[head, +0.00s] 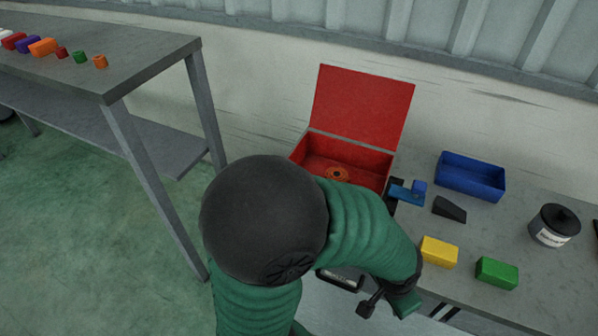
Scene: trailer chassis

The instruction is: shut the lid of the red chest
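The red chest (345,158) stands on the grey bench against the wall. Its red lid (360,105) is open and stands up at the back, leaning slightly backward. An orange round thing (337,173) with a dark centre lies inside. My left arm, green with a black joint, crosses in front of the chest and hides its front and lower part. My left gripper (385,302) is low in the view, in front of the chest and apart from the lid. Its fingers are small and partly hidden, so their opening is unclear. My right gripper is not seen.
Right of the chest are small blue pieces (407,192), a black wedge (449,209), a blue bin (470,176), a yellow block (438,251), a green block (496,273) and a dark-lidded pot (554,225). Another table (120,60) with several small coloured pieces stands left, across a floor gap.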

